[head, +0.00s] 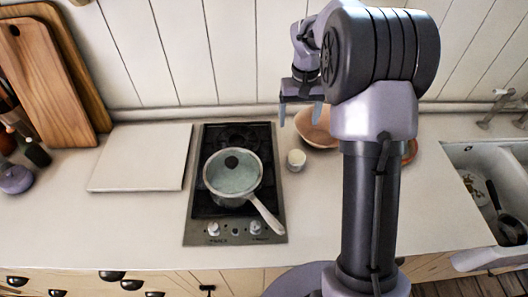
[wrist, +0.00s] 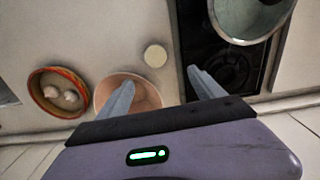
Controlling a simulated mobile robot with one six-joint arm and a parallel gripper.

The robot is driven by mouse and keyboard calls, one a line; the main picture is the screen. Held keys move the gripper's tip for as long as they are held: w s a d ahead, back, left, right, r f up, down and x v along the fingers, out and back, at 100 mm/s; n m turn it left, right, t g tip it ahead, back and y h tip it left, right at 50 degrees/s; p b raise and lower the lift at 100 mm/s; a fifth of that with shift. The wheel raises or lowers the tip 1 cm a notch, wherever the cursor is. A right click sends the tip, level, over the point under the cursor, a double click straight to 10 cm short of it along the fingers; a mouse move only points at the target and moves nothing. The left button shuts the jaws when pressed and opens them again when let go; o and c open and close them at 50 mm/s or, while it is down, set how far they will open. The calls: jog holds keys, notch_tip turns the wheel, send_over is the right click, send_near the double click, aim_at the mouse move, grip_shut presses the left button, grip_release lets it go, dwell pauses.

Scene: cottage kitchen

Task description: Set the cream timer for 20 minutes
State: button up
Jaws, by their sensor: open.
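The cream timer (head: 296,160) appears to be the small round cream object standing on the counter just right of the hob. It also shows in the wrist view (wrist: 155,56), its pale top facing up, with no readable marks. My gripper (head: 300,116) is open and empty, raised behind the timer towards the wall. In the wrist view my open fingers (wrist: 160,80) point towards the timer, which lies beyond the tips, apart from them.
A lidded pan (head: 232,176) sits on the hob (head: 262,142), its handle pointing front right. A pinkish bowl (head: 318,136) stands behind the timer. A red-rimmed bowl with round items (wrist: 36,107) stands beside it. A white board (head: 140,158) lies left; a sink (head: 470,155) is right.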

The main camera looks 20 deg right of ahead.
jog(key=b, duration=0.2)
send_over(297, 155)
notch_tip(297, 155, down, 8)
jog(key=r, duration=0.1)
notch_tip(297, 155, down, 10)
jog(key=shift+f+b, duration=0.1)
jog(key=shift+b, duration=0.95)
jog(key=c, duration=1.4)
jog(key=shift+m, duration=0.5)
jog(key=o, duration=1.4)
notch_tip(297, 155, up, 18)
jog(key=p, duration=0.4)
jog(key=shift+f, duration=0.25)
